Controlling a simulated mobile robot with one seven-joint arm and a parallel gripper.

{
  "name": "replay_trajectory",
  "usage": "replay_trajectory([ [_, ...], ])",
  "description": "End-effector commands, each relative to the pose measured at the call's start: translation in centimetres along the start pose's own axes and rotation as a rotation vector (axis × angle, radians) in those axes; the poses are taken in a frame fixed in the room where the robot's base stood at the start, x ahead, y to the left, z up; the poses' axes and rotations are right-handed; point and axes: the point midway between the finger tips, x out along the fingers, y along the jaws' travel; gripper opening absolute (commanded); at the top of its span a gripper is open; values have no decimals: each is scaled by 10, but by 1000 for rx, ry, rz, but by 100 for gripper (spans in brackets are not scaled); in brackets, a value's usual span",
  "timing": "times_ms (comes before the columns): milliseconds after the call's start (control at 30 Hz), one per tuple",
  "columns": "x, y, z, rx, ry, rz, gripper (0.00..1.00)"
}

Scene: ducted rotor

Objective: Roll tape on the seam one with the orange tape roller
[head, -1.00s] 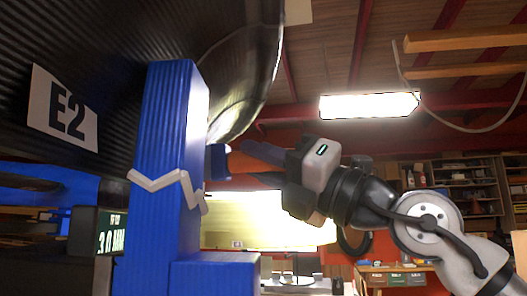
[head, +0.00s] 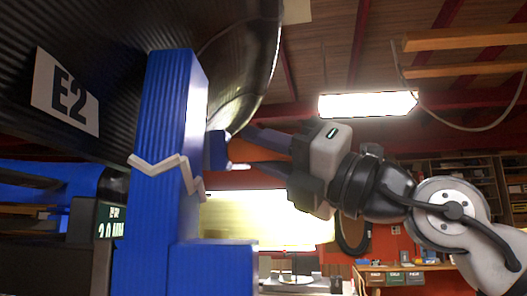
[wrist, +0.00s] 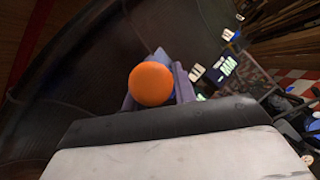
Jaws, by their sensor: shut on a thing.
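The orange tape roller shows as an orange round end (wrist: 151,84) in the wrist view, between the purple-grey fingers. My gripper (wrist: 160,92) is shut on it. In the head view, my gripper (head: 243,150) is right of the blue post, its fingertips near a small blue block (head: 217,150); I cannot make out the roller there. The large dark ribbed duct (head: 150,25) curves above the fingers. A faint line (head: 222,33) runs over it; I cannot tell whether this is seam one. Contact between roller and duct cannot be told.
A blue post (head: 165,120) with a pale zigzag strip stands close left of the fingers, under the duct. A sign marked E2 (head: 66,92) is on the duct. A bright panel (head: 260,218) and a bench (head: 415,267) stand behind.

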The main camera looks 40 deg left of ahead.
Motion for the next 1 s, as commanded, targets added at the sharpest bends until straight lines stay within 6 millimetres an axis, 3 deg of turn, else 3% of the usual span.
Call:
replay_trajectory([
  [300,17,-20,10,2,0,1,1],
  [533,19,-28,12,0,-1,0,1],
  [1000,2,-5,1,-2,-2,-1,1],
])
